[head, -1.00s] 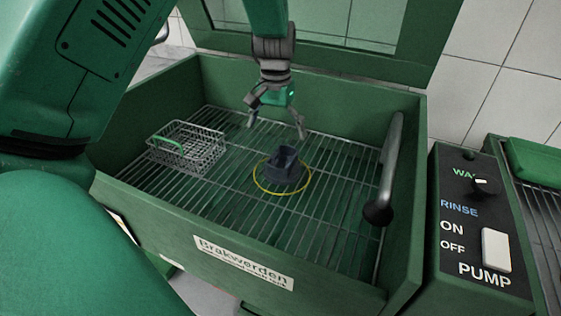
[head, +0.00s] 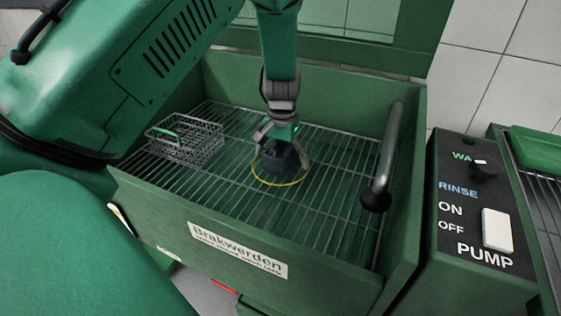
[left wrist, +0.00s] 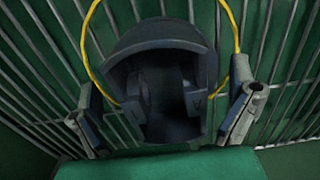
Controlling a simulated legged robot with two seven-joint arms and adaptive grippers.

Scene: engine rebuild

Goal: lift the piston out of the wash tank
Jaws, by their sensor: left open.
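The dark blue-grey piston (head: 279,160) stands on the wire rack inside the green wash tank (head: 240,203), within a thin yellow ring (head: 281,184). My left gripper (head: 281,155) is lowered over it, with its fingers open at either side. In the left wrist view the piston (left wrist: 165,80) shows its hollow, open end between the two spread fingers (left wrist: 165,115). Gaps show between each finger and the piston. The gripper hides the piston's upper part in the head view. My right gripper is in neither view.
A small wire basket (head: 184,143) with a green handle stands on the rack to the left. The pump control panel (head: 478,215) is right of the tank.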

